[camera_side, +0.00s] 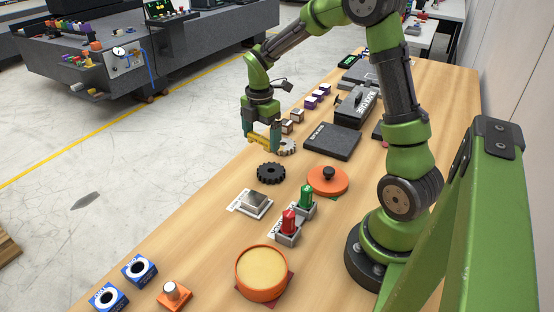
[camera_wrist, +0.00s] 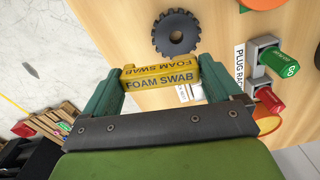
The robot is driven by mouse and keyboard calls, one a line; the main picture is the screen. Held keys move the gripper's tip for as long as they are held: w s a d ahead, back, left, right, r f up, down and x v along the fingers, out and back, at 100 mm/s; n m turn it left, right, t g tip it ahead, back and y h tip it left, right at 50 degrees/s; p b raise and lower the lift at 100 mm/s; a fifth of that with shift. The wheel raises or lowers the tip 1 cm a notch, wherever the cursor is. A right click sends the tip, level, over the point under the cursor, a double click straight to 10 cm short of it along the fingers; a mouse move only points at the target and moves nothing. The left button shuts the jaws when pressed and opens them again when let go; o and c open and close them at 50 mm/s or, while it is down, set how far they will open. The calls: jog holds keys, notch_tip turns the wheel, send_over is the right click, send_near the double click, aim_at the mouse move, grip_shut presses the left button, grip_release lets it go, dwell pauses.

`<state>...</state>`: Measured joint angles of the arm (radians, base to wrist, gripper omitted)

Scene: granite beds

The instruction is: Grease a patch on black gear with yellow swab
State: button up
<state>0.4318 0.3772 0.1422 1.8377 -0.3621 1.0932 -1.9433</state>
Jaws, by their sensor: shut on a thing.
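The yellow swab (camera_wrist: 160,78), marked FOAM SWAB, is held between the two green fingers of my gripper (camera_wrist: 161,86) in the wrist view. In the side view the swab (camera_side: 258,141) hangs with my gripper (camera_side: 262,136) above the table, up and left of the black gear. The black gear (camera_side: 271,173) lies flat on the wood, its teeth and centre hole in view. In the wrist view the black gear (camera_wrist: 176,33) is beyond the swab and apart from it. I cannot see any grease on the gear, and the underside of the swab is hidden.
A grey gear (camera_side: 287,147) sits behind my gripper. An orange disc with a black knob (camera_side: 328,180), a rack with green (camera_side: 306,195) and red plugs (camera_side: 288,222), and a grey block (camera_side: 255,202) stand nearby. A round orange tub (camera_side: 262,285) with tan contents is at the front.

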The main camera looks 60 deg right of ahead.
send_over(263, 166)
jog(key=shift+a+f, duration=0.2)
jog(key=shift+f, duration=2.8)
jog(key=shift+a+f, duration=0.45)
jog(key=shift+f, duration=0.2)
jog(key=shift+c, duration=0.4)
jog(key=shift+w+a, duration=0.2)
jog(key=shift+a, duration=1.25)
jog(key=shift+s+d, duration=0.2)
jog(key=shift+d, duration=1.85)
jog(key=shift+a+r, duration=0.1)
jog(key=shift+r, duration=3.95)
